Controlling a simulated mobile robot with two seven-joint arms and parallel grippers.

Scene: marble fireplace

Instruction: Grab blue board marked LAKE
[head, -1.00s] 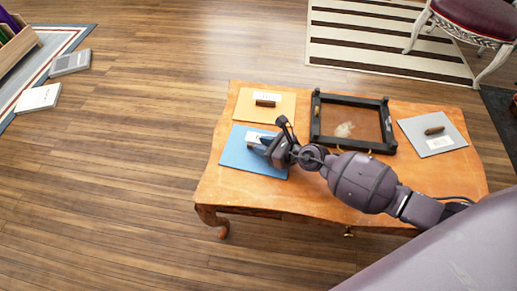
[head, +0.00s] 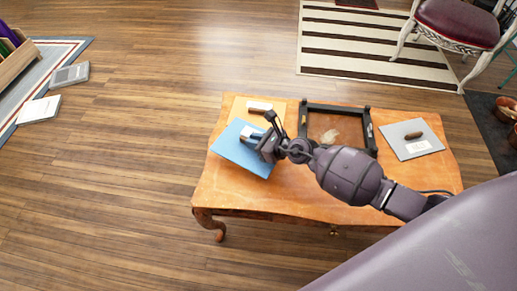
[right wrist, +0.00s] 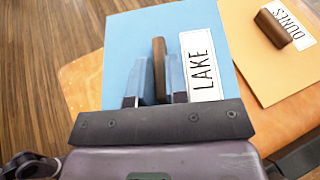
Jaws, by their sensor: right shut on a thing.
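The blue board (head: 232,156) has a brown handle and a white label reading LAKE, clear in the right wrist view, where the board (right wrist: 125,45) fills the middle. My right gripper (head: 254,139) is shut on the handle; its two fingers (right wrist: 159,75) stand on either side of it in the right wrist view. The board is at the left of the wooden table and looks slightly raised and turned, its far corner covering part of the tan board. How high it is off the table I cannot tell. My left gripper is not in view.
A tan board (head: 238,104) marked DUNES lies behind the blue board. A dark-framed tray (head: 338,105) stands in the table's middle, with a grey board (head: 398,129) to its right. The wooden table (head: 222,190) has bare surface near its front left.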

